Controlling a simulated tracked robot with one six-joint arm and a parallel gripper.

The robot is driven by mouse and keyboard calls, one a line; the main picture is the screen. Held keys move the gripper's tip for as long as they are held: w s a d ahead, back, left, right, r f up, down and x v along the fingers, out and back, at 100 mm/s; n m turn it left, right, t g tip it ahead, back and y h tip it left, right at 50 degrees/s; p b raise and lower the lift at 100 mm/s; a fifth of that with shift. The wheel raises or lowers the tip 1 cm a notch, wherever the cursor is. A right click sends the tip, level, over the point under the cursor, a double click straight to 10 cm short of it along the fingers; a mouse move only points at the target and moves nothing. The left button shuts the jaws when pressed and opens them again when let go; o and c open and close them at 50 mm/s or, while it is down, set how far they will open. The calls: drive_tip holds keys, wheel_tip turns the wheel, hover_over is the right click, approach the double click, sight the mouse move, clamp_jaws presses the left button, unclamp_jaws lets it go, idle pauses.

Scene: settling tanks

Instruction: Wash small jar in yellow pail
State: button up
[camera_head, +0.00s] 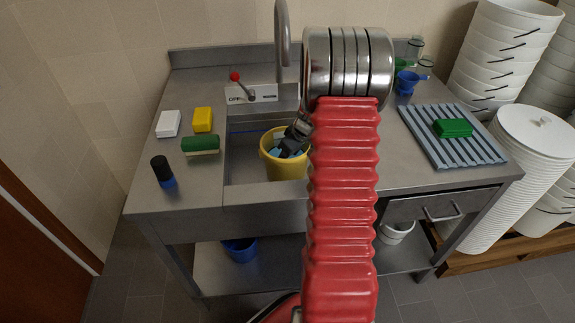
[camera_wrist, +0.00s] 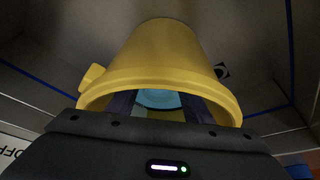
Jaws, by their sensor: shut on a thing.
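The yellow pail (camera_head: 284,171) stands in the sink basin, partly behind my red arm. My gripper (camera_head: 291,143) reaches down into its mouth, and pale blue shows around the fingers. In the wrist view the yellow pail (camera_wrist: 165,50) fills the upper middle. My gripper (camera_wrist: 160,108) has its dark fingers inside the rim, shut on a pale, see-through thing (camera_wrist: 165,115), which I take to be the small jar. Its outline is mostly hidden by the rim and my gripper. A light blue round surface shows deeper in the pail.
The tap (camera_head: 282,40) rises behind the basin. A red-knobbed lever (camera_head: 237,78) stands by an OFF plate. A blue ribbed rack (camera_head: 450,150) holds a green sponge (camera_head: 453,128) on the right.

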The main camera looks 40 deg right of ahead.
wheel_tip(320, 180, up, 18)
drive_tip(key=shift+f, duration=0.25)
idle(2.2)
drive_tip(key=shift+s, duration=0.1)
idle(1.5)
